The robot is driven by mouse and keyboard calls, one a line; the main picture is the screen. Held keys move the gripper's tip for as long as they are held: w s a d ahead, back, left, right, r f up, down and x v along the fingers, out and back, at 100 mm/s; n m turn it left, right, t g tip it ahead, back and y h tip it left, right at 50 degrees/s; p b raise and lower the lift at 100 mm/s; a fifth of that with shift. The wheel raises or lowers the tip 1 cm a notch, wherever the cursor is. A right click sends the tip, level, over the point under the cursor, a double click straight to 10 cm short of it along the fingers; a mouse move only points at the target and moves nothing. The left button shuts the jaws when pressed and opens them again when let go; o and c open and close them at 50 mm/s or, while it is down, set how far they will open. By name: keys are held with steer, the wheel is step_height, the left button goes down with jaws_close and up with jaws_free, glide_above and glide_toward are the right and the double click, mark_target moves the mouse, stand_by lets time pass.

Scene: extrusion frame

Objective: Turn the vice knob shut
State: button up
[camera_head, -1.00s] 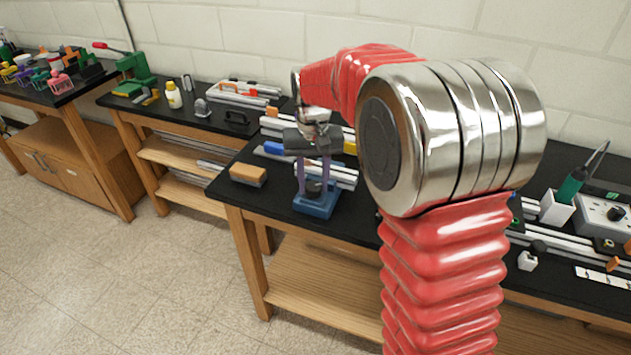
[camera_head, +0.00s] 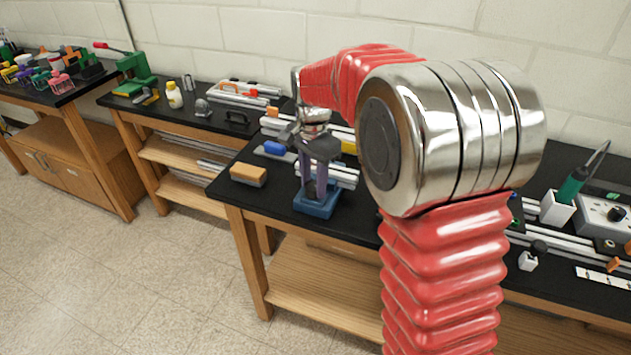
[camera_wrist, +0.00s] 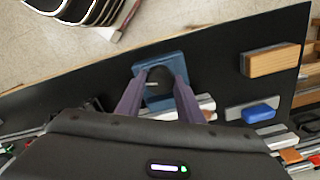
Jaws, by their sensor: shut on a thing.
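The blue vice (camera_head: 318,205) stands on the black bench top near its front edge. Its dark round knob (camera_wrist: 160,80) shows in the wrist view, with the blue vice body (camera_wrist: 148,72) around it. My gripper (camera_head: 315,192) points straight down over the vice. Its two purple fingers are on either side of the knob and shut on it, also seen in the wrist view (camera_wrist: 158,88). The fingers hide the sides of the knob and part of the vice in the head view.
An orange-topped block (camera_head: 248,174) lies left of the vice. A blue piece (camera_head: 274,148) and several aluminium extrusions (camera_head: 342,174) lie close behind. A soldering iron in a white holder (camera_head: 556,208) stands far right. The bench's front edge is near.

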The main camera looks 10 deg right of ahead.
mark_target(314, 186)
steer(key=shift+s+f+m, duration=0.1)
steer(key=shift+s+m, duration=0.05)
steer(key=shift+m, duration=0.45)
steer(key=o, duration=1.1)
steer(key=shift+c, duration=0.2)
steer(key=shift+r, duration=0.2)
steer(key=shift+r, duration=0.25)
step_height(314, 186, up, 13)
